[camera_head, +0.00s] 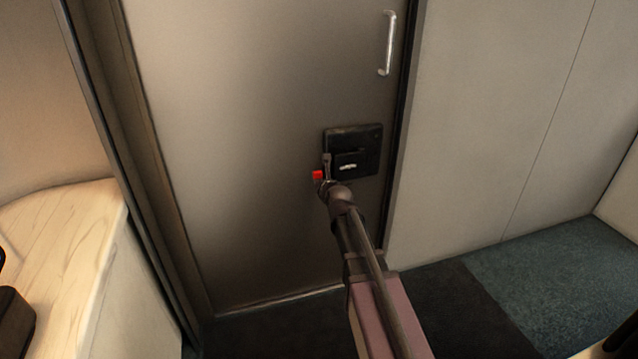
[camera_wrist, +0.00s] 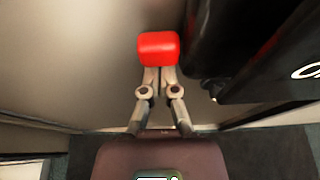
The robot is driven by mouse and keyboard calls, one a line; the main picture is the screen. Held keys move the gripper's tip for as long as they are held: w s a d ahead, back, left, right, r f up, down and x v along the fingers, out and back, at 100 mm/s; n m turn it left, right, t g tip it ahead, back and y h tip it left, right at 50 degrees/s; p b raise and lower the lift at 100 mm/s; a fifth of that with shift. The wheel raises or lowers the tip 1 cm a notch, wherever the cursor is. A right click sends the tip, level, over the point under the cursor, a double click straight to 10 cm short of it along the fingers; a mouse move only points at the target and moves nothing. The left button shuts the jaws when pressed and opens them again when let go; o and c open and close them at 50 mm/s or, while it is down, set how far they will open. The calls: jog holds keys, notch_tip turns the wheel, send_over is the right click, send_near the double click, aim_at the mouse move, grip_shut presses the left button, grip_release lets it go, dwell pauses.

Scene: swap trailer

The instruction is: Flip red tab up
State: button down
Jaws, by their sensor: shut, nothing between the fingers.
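The red tab (camera_head: 317,175) is a small bright block at the left edge of the black latch plate (camera_head: 368,139) on the door. In the wrist view the red tab (camera_wrist: 158,48) sits right at the tips of my gripper (camera_wrist: 160,72). My gripper (camera_head: 326,165) is shut with nothing between its fingers. The fingertips lie at the tab's lower edge in the wrist view; I cannot tell whether they touch it. In the wrist view, part of the black latch housing (camera_wrist: 225,45) stands just right of the tab.
The tan door (camera_head: 240,130) carries a vertical silver handle (camera_head: 387,43) above the latch. A small silver lever (camera_head: 348,167) sits on the latch plate. A pale wooden counter (camera_head: 70,225) is at the left. Dark carpet (camera_head: 540,270) lies open at the lower right.

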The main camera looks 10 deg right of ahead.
jog(key=shift+r+p, duration=1.5)
jog(key=shift+r, duration=0.3)
jog(key=shift+f, duration=0.3)
send_near(319, 173)
jog(key=f, duration=0.3)
jog(key=shift+s+a+f+b, duration=0.1)
jog(key=shift+s+f+b, duration=0.05)
jog(key=shift+s+b, duration=0.25)
jog(key=shift+f, duration=0.1)
